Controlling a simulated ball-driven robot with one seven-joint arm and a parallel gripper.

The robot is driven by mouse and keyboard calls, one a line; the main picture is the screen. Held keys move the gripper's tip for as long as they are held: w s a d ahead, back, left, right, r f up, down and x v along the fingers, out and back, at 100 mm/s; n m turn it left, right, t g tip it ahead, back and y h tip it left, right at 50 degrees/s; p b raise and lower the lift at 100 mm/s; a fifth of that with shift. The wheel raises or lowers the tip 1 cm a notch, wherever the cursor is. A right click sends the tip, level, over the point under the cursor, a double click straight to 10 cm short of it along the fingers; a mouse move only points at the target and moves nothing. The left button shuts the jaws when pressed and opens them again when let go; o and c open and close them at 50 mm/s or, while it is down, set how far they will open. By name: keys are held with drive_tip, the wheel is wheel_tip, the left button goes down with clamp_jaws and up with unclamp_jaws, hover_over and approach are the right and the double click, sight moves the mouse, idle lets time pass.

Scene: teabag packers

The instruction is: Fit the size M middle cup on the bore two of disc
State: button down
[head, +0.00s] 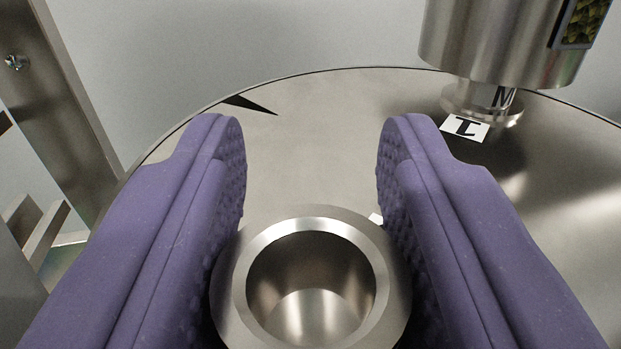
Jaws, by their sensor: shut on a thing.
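My gripper (311,150), two purple padded fingers, is shut on a steel cup (311,222) with a wide round rim and an open, hollow inside. The cup sits low between the pads, and its lower part is out of the picture. No size mark shows on it, so I cannot tell its size. Beyond the fingers is the round steel disc (320,95). A small white corner by the cup's right side may be a label, mostly hidden. I cannot see bore two, nor whether the cup touches the disc.
At the upper right a steel cylinder with a window (500,45) stands over a narrower fitting marked M (490,98). A white label reading 1 (465,127) lies in front of it. A black pointer mark (250,104) is at the disc's far left. A steel frame post (80,80) stands left.

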drive_tip(key=shift+f+b, duration=0.45)
drive_tip(key=shift+f, duration=0.15)
drive_tip(key=c, duration=0.5)
unclamp_jaws()
drive_tip(key=shift+c, duration=0.2)
drive_tip(key=s, duration=0.7)
drive_tip(key=shift+s, duration=0.4)
drive_tip(key=shift+d, duration=0.1)
